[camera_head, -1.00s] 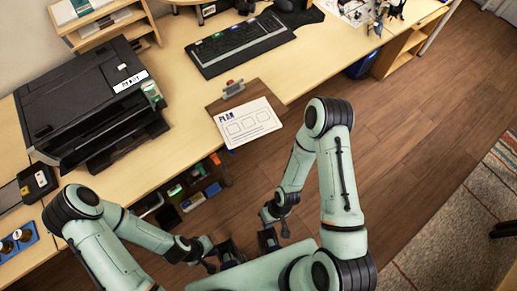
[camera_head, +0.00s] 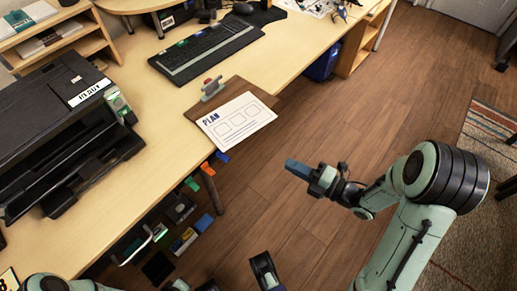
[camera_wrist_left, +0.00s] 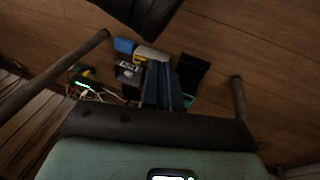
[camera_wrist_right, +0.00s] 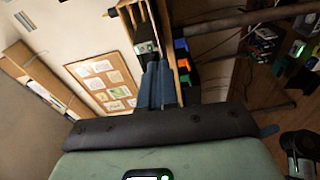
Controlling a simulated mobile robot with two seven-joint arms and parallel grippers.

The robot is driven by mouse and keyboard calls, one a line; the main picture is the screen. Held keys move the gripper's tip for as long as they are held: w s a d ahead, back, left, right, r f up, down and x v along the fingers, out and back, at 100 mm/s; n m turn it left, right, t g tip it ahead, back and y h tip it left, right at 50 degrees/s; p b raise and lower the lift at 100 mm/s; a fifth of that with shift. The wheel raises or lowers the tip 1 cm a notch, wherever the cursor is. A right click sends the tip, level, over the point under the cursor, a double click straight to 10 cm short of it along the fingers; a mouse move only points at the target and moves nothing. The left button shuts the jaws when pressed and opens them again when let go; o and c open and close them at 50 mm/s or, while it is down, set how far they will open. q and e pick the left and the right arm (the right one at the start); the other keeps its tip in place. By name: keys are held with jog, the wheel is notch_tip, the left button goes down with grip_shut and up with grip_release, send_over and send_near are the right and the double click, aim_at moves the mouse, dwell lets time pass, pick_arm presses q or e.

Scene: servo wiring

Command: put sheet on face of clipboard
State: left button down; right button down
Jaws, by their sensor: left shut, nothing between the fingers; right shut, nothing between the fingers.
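The brown clipboard (camera_head: 192,112) lies on the desk near its front edge, its grey-green clip with a red part (camera_head: 211,88) at the top. The white sheet (camera_head: 238,123), printed PLAN with several boxes, lies over the clipboard's lower part. Brown board shows along the top and upper right; the sheet hides the lower edge. My right gripper (camera_head: 290,165) is shut and empty, in the air to the lower right of the sheet, apart from it. My left gripper (camera_wrist_left: 160,70) is shut and empty in the left wrist view; its arm shows only partly at the head view's bottom edge.
A black printer (camera_head: 70,130) stands left on the desk. A keyboard (camera_head: 205,50) lies behind the clipboard. Under the desk are several small coloured items (camera_head: 185,240) and a desk leg (camera_head: 212,190). The wooden floor right of the desk is open.

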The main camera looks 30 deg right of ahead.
pick_arm(q)
jog(key=shift+s+a+f+g+b, duration=0.2)
jog(key=shift+s+f+b, duration=0.15)
jog(key=shift+f, duration=0.3)
jog(key=shift+s+a+f+g+b, duration=0.1)
jog(key=shift+s+a+f+b, duration=0.15)
jog(key=shift+f, duration=0.35)
pick_arm(e)
jog(key=w+d+x, duration=0.1)
jog(key=d+x, duration=0.1)
jog(key=x, duration=1)
jog(key=shift+w+a+r+n, duration=0.15)
jog(key=shift+w+r+n, duration=0.25)
jog(key=shift+r, duration=0.05)
pick_arm(q)
jog(key=shift+s, duration=0.1)
